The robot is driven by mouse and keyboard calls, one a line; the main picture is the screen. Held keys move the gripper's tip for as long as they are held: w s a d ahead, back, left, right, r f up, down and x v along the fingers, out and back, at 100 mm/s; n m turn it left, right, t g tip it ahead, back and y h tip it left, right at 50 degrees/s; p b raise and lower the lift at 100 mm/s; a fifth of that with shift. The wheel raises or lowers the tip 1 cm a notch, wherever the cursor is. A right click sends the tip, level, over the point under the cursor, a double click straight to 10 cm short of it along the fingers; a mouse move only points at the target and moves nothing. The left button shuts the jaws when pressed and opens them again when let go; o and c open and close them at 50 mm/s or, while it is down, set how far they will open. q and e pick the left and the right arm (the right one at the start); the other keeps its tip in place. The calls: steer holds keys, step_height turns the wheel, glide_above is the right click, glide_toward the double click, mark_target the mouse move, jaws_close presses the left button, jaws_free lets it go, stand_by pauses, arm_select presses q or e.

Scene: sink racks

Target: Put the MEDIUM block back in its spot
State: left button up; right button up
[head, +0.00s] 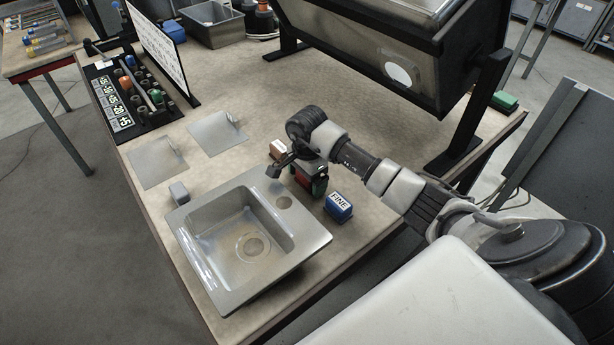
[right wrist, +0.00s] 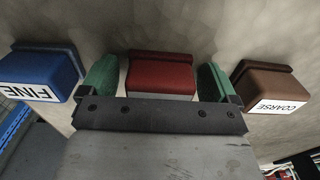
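The red block (right wrist: 160,75) sits between the two green fingers of my right gripper (right wrist: 158,85) in the right wrist view, with a narrow gap on each side; its label is hidden. I take it for the MEDIUM block. In the head view my right gripper (head: 312,180) is low over the table beside the sink, and the red block (head: 301,177) is partly hidden by it. The blue FINE block (head: 338,207) stands on one side, also in the right wrist view (right wrist: 45,70). The brown COARSE block (right wrist: 268,85) stands on the other side (head: 278,148). My left gripper is not in view.
A metal sink (head: 205,240) lies left of the blocks. Two thin metal plates (head: 157,162) and a small grey piece (head: 179,192) lie beyond it. A rack of fittings (head: 135,95) stands at the back left, a large framed unit (head: 385,60) behind my arm.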

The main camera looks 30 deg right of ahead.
steer(key=shift+r, duration=0.15)
step_height(320, 180, up, 12)
stand_by(0.5)
stand_by(0.5)
